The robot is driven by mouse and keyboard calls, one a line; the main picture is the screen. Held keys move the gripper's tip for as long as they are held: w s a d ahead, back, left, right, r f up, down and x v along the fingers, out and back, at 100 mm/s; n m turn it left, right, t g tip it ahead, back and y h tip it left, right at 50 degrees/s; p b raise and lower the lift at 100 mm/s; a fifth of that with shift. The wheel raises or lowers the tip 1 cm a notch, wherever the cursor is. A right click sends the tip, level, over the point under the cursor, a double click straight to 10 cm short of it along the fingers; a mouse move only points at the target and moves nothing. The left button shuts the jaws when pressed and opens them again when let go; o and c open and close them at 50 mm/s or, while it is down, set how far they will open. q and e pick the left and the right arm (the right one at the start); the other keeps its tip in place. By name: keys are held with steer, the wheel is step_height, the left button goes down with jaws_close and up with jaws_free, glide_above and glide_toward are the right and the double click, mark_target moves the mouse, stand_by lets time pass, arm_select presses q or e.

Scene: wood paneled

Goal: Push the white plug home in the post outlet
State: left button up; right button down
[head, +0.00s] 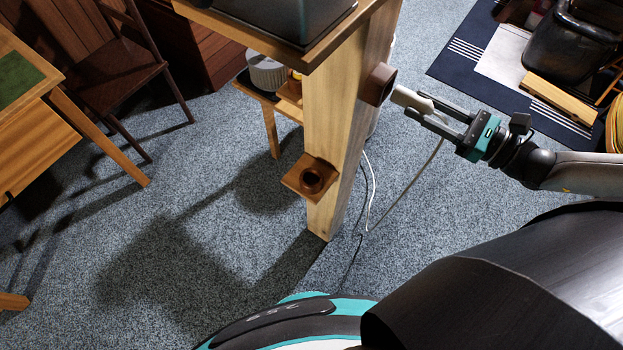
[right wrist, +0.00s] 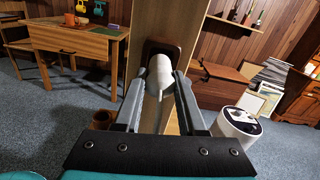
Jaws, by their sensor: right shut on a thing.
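The wooden post (head: 335,130) stands upright in the middle of the head view. A brown post outlet (head: 375,84) sits on its right-hand face; it also shows in the right wrist view (right wrist: 176,46). My right gripper (head: 418,110) is shut on the white plug (head: 407,97), with the plug's front end pointing at this outlet. In the right wrist view the white plug (right wrist: 159,72) lies between the fingers and covers much of the outlet's opening. I cannot tell whether its tip is inside the opening. My left gripper is not in view.
A pale cord (head: 415,180) hangs from the plug toward the floor. A shelf (head: 372,22) tops the post. A white appliance (right wrist: 237,127) stands right of the post.

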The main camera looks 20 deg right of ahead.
mark_target(406, 99)
steer(key=shift+b, duration=0.55)
stand_by(1.8)
steer(key=shift+b+x, duration=1.15)
steer(key=shift+x, duration=1)
steer(key=shift+c, duration=2)
jaws_free()
steer(key=shift+s+d, duration=0.1)
steer(key=p+v, duration=0.2)
steer(key=v, duration=1.3)
